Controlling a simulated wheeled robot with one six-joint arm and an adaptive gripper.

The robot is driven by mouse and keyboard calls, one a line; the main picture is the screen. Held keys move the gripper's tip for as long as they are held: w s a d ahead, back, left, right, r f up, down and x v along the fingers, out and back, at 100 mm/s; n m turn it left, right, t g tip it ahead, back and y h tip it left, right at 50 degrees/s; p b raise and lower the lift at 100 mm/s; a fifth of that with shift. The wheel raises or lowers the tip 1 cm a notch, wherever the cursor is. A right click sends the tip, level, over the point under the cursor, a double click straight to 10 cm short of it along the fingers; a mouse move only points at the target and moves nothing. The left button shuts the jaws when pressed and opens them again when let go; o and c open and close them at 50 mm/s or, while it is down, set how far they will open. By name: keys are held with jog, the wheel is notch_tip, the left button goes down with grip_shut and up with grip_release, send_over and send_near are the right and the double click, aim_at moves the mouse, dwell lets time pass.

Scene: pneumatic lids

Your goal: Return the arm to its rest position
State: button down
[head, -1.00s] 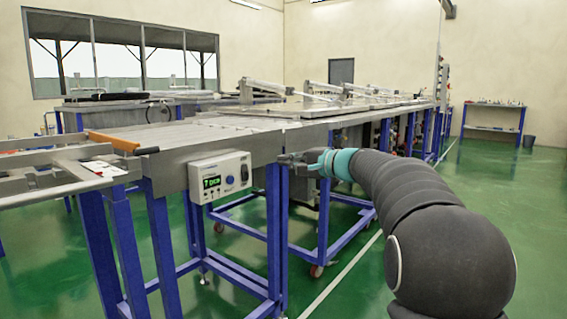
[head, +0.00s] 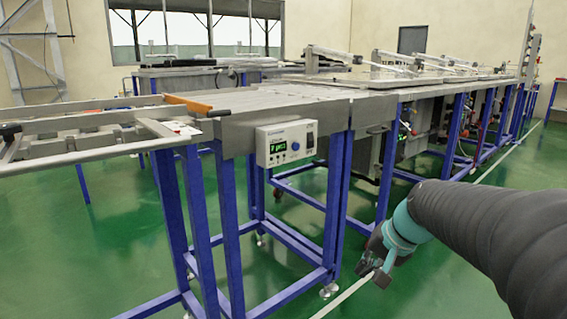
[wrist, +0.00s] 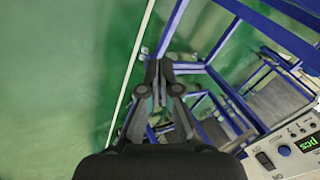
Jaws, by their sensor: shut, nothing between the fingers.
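My gripper (head: 374,273) hangs at the end of my black-sleeved arm, low over the green floor and to the right of the blue bench legs in the head view. It also shows in the wrist view (wrist: 158,66), with its two fingers together and nothing between them. The fingertips point away over the floor near the white line. The gripper looks apart from the bench frame, though the exact gap is hard to tell.
The control box (head: 286,143) with a green display is fixed to the bench front and shows in the wrist view (wrist: 290,148). The metal bench (head: 235,130) stands on blue legs. An orange bar (head: 188,104) lies on it. Green floor (head: 450,275) is open in front.

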jog(key=s+n+h, duration=0.1)
jog(key=s+n, duration=0.1)
jog(key=s, duration=0.8)
jog(key=s+a+f+n+t+h, duration=0.1)
jog(key=s+n+h, duration=0.1)
jog(key=s, duration=0.7)
jog(key=shift+s+a+n, duration=0.25)
jog(key=shift+s+n, duration=0.1)
jog(key=shift+n, duration=0.25)
jog(key=shift+a+f, duration=0.1)
